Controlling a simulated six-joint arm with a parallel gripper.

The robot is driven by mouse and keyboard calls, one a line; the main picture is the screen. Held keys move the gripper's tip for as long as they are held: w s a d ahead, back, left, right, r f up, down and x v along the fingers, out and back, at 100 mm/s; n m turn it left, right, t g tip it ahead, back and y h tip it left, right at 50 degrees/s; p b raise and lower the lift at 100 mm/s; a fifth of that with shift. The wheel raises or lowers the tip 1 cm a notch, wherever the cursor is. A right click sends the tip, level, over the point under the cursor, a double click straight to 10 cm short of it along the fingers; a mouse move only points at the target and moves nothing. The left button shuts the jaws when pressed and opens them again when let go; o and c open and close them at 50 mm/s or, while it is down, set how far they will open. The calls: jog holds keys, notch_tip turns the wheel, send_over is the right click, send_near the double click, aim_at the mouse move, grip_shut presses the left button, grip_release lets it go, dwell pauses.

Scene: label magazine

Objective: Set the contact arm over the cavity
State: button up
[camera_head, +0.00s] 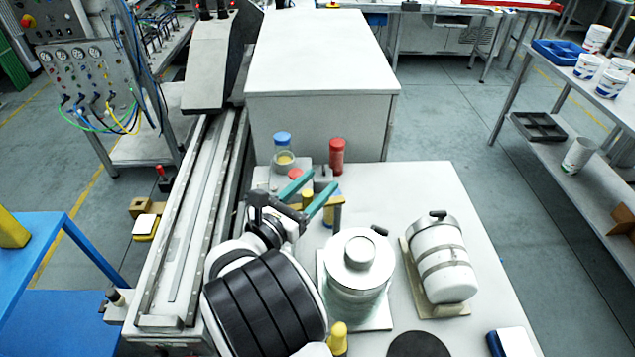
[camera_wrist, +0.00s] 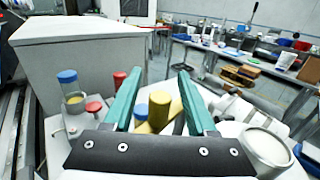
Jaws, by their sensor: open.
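Nothing is held between the fingers. I cannot make out the cavity.
A blue-capped jar (camera_head: 283,150) and a red-capped cylinder (camera_head: 337,156) stand behind the gripper. A small red cap (camera_head: 295,173) is close by its fingers. Right of it are an upright white canister (camera_head: 358,268) and a lying one (camera_head: 441,262). The table's far right is clear.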

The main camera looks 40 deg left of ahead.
jog(key=shift+w, duration=0.3)
jog(key=shift+c, duration=0.4)
grip_shut()
dwell(0.9)
